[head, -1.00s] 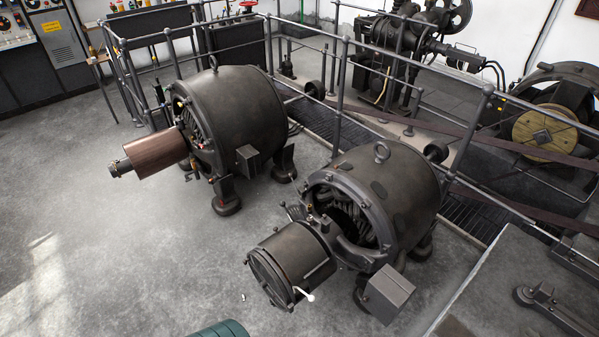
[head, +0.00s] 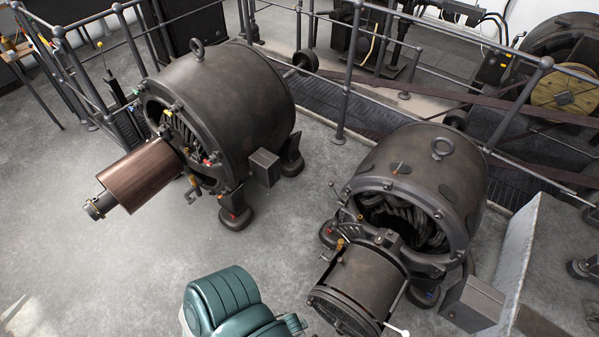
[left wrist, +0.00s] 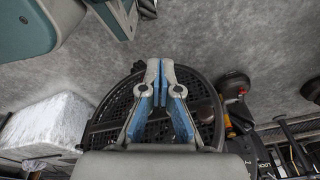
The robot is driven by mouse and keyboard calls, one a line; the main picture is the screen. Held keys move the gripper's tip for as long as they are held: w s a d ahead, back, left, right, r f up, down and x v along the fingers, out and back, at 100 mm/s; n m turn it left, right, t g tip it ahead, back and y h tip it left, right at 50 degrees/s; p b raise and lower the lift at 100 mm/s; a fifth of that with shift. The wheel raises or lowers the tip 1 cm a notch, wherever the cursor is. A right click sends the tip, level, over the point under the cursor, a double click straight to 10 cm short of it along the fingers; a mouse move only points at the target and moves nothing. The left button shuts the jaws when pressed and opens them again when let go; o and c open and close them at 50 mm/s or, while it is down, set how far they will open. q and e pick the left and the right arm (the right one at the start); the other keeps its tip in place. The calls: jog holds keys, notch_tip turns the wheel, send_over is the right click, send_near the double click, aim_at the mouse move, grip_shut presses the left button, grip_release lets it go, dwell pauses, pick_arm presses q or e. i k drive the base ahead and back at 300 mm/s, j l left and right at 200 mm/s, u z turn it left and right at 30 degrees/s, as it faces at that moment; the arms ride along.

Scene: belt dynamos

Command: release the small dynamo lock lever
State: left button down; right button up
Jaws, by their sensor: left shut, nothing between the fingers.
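The right dynamo (head: 457,195) is a dark drum with an open front and a dark cylinder (head: 362,282) sticking out toward me. A white-ended lever (head: 398,330) juts from the cylinder's lower right, close to the picture's bottom edge. A second dynamo (head: 232,95) with a copper-brown cylinder (head: 142,181) stands at left. I cannot tell which small part is the lock lever. In the left wrist view my left gripper (left wrist: 160,72) is shut and empty, blue pads together, in front of a dark perforated disc (left wrist: 203,88). Whether it touches the disc is unclear. My right gripper is not in view.
Grey railings (head: 345,70) run behind the dynamos. A grey box (head: 473,305) hangs beside the right dynamo. A pale block (head: 522,245) stands at right. The floor at lower left (head: 60,210) is clear.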

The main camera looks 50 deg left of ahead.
aim_at(331, 183)
jog(key=k+j, duration=0.1)
jog(key=j, duration=0.4)
jog(key=k+j, duration=0.1)
jog(key=j, duration=0.35)
jog(key=k+j, duration=0.1)
jog(key=j, duration=0.4)
jog(key=k+j, duration=0.1)
jog(key=j, duration=0.4)
jog(key=k+j, duration=0.1)
jog(key=j, duration=0.35)
